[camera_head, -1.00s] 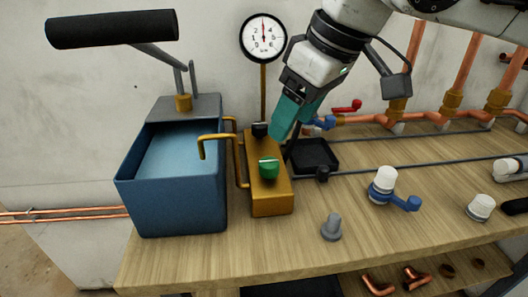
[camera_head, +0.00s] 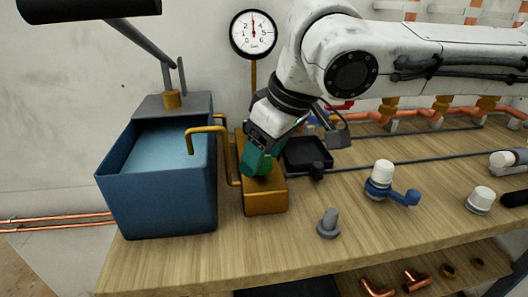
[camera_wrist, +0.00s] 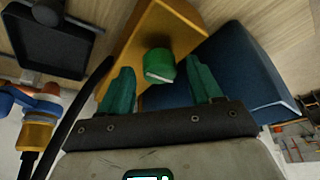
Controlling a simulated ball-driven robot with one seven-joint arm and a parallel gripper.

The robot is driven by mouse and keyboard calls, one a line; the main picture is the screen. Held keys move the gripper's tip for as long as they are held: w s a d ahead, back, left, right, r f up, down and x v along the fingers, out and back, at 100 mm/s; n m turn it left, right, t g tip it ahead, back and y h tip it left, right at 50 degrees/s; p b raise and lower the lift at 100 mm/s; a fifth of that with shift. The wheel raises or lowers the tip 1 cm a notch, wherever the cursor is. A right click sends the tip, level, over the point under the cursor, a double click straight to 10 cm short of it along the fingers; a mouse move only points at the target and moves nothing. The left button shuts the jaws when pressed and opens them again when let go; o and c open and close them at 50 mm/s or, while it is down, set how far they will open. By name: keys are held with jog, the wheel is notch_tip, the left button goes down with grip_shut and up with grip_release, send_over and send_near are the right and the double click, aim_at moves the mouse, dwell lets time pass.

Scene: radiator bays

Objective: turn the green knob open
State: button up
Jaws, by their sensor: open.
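The green knob (camera_wrist: 160,66) sits on the brass block (camera_wrist: 150,25), and a pale bar shows across its end in the wrist view. In the head view the brass block (camera_head: 265,203) stands beside the blue tank, and the knob is mostly hidden behind my fingers. My gripper (camera_wrist: 162,88) is open, with one teal finger on each side of the knob. Gaps show between the knob and both fingers in the wrist view. In the head view my gripper (camera_head: 257,163) comes down from above onto the block.
The blue tank (camera_head: 160,205) with its pump handle (camera_head: 90,8) stands left of the block. A bent brass pipe (camera_head: 190,142) passes close to my gripper. A gauge (camera_head: 254,34) rises behind. A black tray (camera_head: 300,153) and a grey fitting (camera_head: 328,225) stand to the right.

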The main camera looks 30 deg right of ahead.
jog(key=shift+c, duration=0.2)
jog(key=c, duration=1)
